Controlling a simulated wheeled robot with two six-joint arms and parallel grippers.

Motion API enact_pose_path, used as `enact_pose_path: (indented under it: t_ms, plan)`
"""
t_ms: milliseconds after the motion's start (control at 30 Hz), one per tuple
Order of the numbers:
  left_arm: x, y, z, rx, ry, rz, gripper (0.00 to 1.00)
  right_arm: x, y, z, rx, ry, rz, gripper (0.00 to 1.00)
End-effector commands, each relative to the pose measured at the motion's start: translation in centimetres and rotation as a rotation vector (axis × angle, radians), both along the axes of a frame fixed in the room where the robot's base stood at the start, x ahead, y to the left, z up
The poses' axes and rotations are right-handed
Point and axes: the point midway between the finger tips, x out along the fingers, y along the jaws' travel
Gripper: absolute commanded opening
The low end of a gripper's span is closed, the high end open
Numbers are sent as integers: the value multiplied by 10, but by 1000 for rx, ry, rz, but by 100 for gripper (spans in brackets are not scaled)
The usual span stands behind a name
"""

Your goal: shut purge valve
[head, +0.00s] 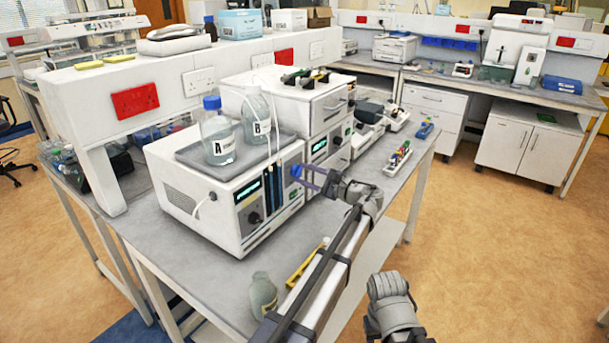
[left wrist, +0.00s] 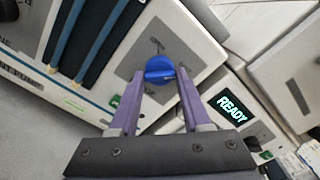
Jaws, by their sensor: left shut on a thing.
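The purge valve (head: 296,170) is a round blue knob on the front of the white pump unit (head: 222,215), near its right edge. In the left wrist view the blue knob (left wrist: 160,70) sits on a grey plate with its ridge lying roughly crosswise. My left gripper (head: 304,178) has its purple fingers at the knob. In the left wrist view the left gripper (left wrist: 160,76) has one fingertip on each side of the knob and is shut on it. My right gripper is not in view.
Bottles A (head: 217,138) and B (head: 256,120) stand in a tray on the pump unit. A neighbouring unit has a READY display (left wrist: 231,107). A loose bottle (head: 263,295) and a yellow tool (head: 306,263) are near the bench's front edge. A vial rack (head: 397,160) stands further right.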

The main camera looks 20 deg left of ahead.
Motion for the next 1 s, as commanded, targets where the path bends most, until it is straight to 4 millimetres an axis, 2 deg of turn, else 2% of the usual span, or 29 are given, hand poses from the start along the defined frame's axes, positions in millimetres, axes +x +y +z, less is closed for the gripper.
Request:
enact_pose_path:
  t_ms: [567,600,867,1000]
  plan:
    - [-1,-1,-1,7,31,0,0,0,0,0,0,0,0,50]
    - [-1,-1,-1,7,31,0,49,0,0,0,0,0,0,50]
    - [0,0,-1,8,29,0,78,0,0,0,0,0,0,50]
    - [0,0,-1,9,29,0,78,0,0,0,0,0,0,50]
